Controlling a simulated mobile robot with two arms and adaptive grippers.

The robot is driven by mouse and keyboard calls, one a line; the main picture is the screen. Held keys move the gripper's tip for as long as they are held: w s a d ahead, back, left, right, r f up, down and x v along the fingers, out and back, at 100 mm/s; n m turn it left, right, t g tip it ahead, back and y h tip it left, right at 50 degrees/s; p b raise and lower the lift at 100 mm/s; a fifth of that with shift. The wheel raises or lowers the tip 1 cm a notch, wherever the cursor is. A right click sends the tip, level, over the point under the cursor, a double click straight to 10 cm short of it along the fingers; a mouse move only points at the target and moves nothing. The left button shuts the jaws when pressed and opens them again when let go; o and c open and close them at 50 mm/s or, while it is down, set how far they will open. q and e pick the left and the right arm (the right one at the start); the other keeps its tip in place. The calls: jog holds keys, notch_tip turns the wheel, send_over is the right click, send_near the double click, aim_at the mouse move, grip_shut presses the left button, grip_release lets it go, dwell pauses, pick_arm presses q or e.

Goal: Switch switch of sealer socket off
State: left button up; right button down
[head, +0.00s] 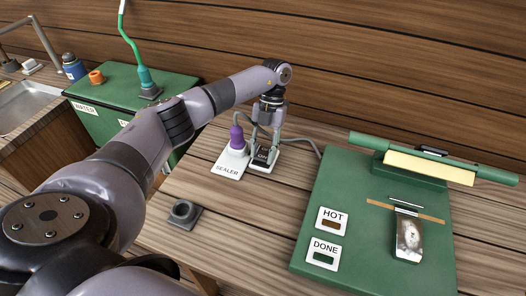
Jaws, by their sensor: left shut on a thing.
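The sealer socket (226,170) is a white block labelled SEALER on the wooden table, with a purple plug (237,138) standing in it. Its switch (262,157) is a dark rocker on a white base, just right of the plug, with ON lettering partly showing. My left gripper (264,147) points down at the switch, its fingers around the rocker and shut on it. The fingers hide part of the switch, so its exact tilt cannot be told. My right gripper is not in view.
The green sealer (335,186) with HOT and DONE lamps and a pouch (408,238) stands at the right. A small dark holder (184,213) lies at the table's front left. A green water box (120,117) and a sink (22,98) are at the left. A cable runs behind the switch.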

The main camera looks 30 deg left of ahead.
pick_arm(q)
jog(key=o, duration=1.2)
jog(key=shift+c, duration=0.2)
jog(key=v, duration=1.2)
